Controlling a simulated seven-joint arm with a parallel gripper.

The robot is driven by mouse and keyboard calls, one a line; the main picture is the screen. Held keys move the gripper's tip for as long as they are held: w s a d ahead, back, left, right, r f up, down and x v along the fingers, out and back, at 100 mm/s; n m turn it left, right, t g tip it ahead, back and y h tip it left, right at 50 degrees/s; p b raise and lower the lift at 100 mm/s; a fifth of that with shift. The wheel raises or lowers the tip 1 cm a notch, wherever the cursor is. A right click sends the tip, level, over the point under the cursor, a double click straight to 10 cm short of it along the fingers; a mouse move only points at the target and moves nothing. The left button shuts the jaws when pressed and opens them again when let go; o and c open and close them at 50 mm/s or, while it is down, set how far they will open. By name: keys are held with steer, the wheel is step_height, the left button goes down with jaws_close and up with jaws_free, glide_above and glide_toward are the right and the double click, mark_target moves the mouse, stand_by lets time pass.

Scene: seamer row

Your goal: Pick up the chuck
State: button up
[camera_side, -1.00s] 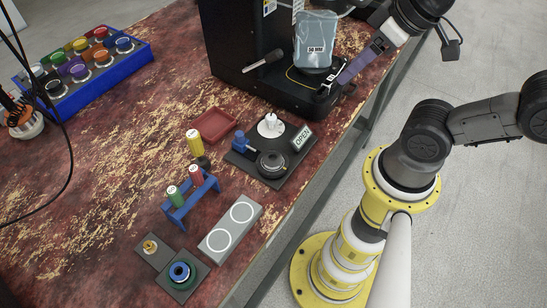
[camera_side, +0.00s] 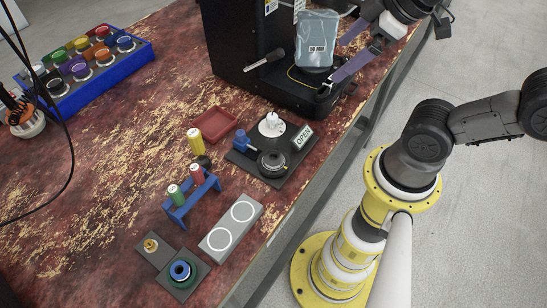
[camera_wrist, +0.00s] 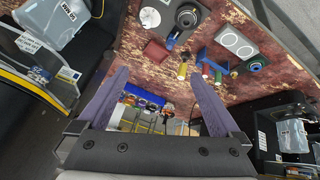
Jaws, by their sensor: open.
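My gripper (camera_side: 338,61) is at the upper right of the side view, in front of the black machine. Its two purple fingers are apart with nothing between them; they also show in the wrist view (camera_wrist: 157,73). I cannot tell for sure which part is the chuck. A dark round part (camera_side: 271,162) sits on the grey fixture plate (camera_side: 292,172) beside the OPEN sign; it shows at the top of the wrist view (camera_wrist: 187,17). A green and blue ringed part (camera_side: 181,272) sits on a small dark plate at lower left. My gripper is well away from both.
The black machine (camera_side: 232,45) holds a clear bag (camera_side: 317,35). A blue rack (camera_side: 181,209) holds labelled cylinders. A grey block with two circles (camera_side: 221,238), a red tray (camera_side: 214,125) and a blue bin of coloured pots (camera_side: 112,77) stand on the table. Its left middle is clear.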

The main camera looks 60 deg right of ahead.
steer(key=w+a+f+n+g, duration=0.1)
steer(key=w+f+n, duration=0.1)
steer(key=w+n, duration=0.3)
steer(key=n+g, duration=0.3)
steer(key=n, duration=0.4)
glide_above(272, 154)
steer(key=s+x, duration=0.2)
steer(key=x, duration=0.8)
steer(key=f, duration=0.4)
steer(key=s+a+f+n+g, duration=0.1)
steer(key=f, duration=0.4)
steer(key=f+g, duration=0.1)
steer(key=f, duration=0.4)
steer(key=shift+s+a+f, duration=0.15)
steer(key=shift+a, duration=0.1)
steer(key=shift+d+f, duration=0.15)
steer(key=shift+f, duration=1.35)
steer(key=shift+d+f, duration=0.1)
steer(key=shift+f, duration=1.4)
steer(key=shift+w, duration=0.2)
jaws_close()
